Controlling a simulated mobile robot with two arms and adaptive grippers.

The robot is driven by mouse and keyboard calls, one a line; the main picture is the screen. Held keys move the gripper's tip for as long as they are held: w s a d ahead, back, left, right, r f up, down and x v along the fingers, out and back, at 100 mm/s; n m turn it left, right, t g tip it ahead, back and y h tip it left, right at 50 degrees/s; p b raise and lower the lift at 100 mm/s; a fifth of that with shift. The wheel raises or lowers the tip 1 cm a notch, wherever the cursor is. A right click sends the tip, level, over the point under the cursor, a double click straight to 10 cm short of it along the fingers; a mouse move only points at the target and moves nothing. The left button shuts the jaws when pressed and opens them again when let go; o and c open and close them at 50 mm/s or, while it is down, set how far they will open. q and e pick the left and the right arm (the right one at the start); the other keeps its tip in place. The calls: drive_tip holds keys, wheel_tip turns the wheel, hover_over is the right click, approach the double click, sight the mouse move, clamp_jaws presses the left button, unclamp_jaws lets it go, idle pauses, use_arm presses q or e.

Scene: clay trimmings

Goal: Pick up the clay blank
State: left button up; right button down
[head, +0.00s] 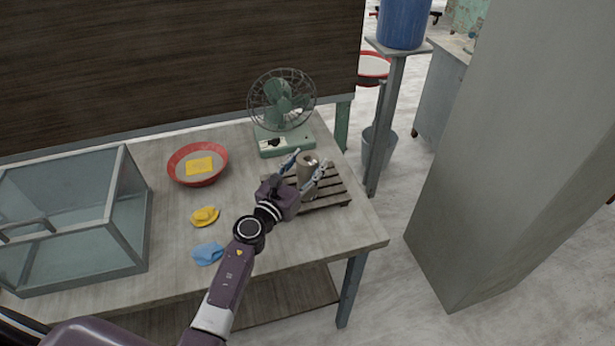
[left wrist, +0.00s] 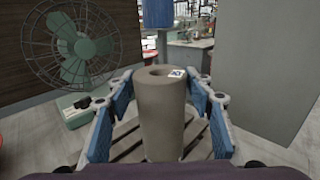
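The clay blank (head: 309,174) is a grey-brown upright cylinder with a hole in its top. It stands on a slatted wooden rack (head: 328,190) at the right end of the table. My left gripper (head: 308,164) is open, with one finger on each side of the blank. In the left wrist view the blank (left wrist: 162,115) stands between the blue-padded fingers, with gaps visible on both sides. A small white label with a dark mark is on its top rim. The right gripper is not in view.
A green fan (head: 283,105) stands just behind the rack. A red bowl (head: 198,164), a yellow cloth (head: 205,216) and a blue cloth (head: 208,253) lie left of my arm. A glass tank (head: 75,215) fills the table's left end. A grey pillar (head: 510,160) stands beyond the right edge.

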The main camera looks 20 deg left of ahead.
use_arm(q)
clamp_jaws()
drive_tip(key=shift+r, duration=0.1)
idle(0.3)
